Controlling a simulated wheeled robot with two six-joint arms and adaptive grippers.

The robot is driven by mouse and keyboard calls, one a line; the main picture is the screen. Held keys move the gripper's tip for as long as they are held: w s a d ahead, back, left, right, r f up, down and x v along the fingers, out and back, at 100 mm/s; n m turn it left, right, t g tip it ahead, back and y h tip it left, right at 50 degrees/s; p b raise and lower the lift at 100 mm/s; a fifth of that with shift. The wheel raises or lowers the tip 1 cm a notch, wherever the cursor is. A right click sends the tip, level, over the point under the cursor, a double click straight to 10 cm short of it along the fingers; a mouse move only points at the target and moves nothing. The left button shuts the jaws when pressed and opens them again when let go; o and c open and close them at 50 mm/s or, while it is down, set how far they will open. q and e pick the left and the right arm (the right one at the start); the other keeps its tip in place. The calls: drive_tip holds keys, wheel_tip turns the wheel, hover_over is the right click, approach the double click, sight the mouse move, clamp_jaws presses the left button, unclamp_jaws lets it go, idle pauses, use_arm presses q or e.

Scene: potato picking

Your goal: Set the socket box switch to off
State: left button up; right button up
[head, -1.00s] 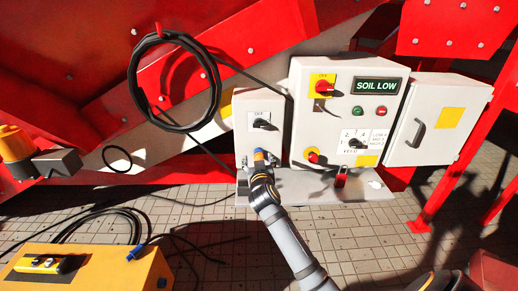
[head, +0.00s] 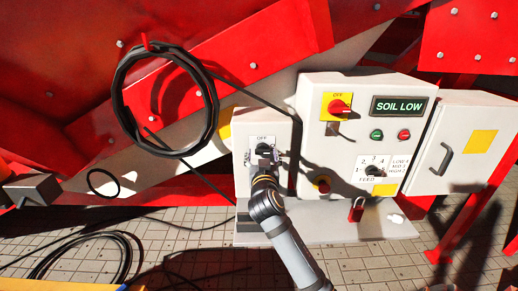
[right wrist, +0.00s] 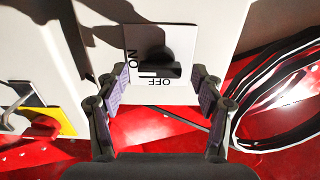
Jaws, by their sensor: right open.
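The socket box (head: 243,190) is a pale narrow box left of the main panel in the head view. Its black rotary switch (head: 264,149) sits on a white plate, with OFF above it. In the right wrist view the switch knob (right wrist: 158,63) lies crosswise, its pale mark on the ON side, and OFF reads upside down below it. My right gripper (head: 263,161) is in front of the switch. It is open in the right wrist view (right wrist: 161,88), with a finger on each side of the knob's line and nothing between the pads. My left gripper is out of view.
The main panel (head: 312,150) with a red-on-yellow switch (head: 337,105), buttons and a feed dial (head: 376,171) stands close to the right. A cable coil (head: 122,98) hangs at upper left. A red padlock (head: 356,210) is on the ledge (head: 330,232) below.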

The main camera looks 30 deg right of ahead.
drive_tip(key=shift+w, duration=0.15)
drive_tip(key=shift+r, duration=0.1)
drive_tip(key=shift+c, duration=0.6)
drive_tip(key=c, duration=1)
drive_tip(key=shift+c, duration=0.2)
